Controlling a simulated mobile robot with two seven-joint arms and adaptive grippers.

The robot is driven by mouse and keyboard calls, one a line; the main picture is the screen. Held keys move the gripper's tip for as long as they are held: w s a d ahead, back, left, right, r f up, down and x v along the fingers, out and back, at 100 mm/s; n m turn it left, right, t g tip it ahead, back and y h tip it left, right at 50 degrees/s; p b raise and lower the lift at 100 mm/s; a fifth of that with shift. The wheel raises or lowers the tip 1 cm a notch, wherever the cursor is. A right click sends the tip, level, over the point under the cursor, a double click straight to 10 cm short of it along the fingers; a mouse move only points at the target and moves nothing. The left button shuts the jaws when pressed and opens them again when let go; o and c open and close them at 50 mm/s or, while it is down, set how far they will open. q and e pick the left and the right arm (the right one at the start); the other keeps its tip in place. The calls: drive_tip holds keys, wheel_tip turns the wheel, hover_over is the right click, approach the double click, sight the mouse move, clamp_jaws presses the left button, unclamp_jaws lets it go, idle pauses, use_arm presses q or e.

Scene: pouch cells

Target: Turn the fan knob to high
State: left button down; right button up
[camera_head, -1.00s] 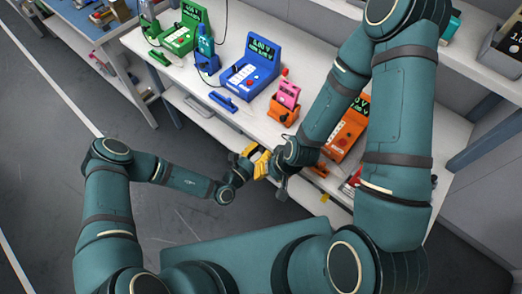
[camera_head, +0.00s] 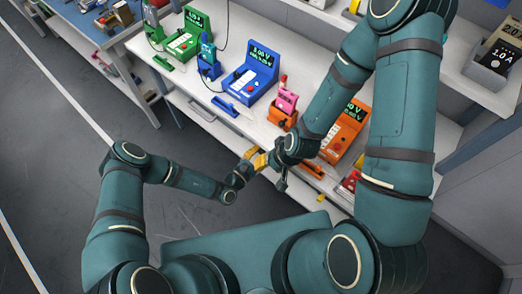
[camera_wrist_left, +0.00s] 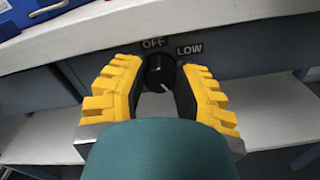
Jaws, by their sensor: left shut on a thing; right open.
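The fan knob (camera_wrist_left: 158,72) is black and round, set in the front edge of the bench. In the head view my left gripper (camera_head: 255,158) is at the bench front, and the knob is hidden. My right gripper (camera_head: 283,178) is close by, mostly hidden behind its wrist; it is open.
The white bench (camera_head: 190,86) carries a green supply (camera_head: 186,42), a blue supply (camera_head: 250,78), an orange supply (camera_head: 343,133) and a pink pouch cell (camera_head: 287,100) in an orange holder. My right arm reaches across the bench's right part. Grey floor is clear at left.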

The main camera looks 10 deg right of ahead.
use_arm(q)
drive_tip(key=shift+m+p, duration=0.4)
drive_tip(key=shift+m, duration=0.2)
drive_tip(key=c, duration=0.6)
unclamp_jaws()
drive_tip(key=shift+w, duration=0.1)
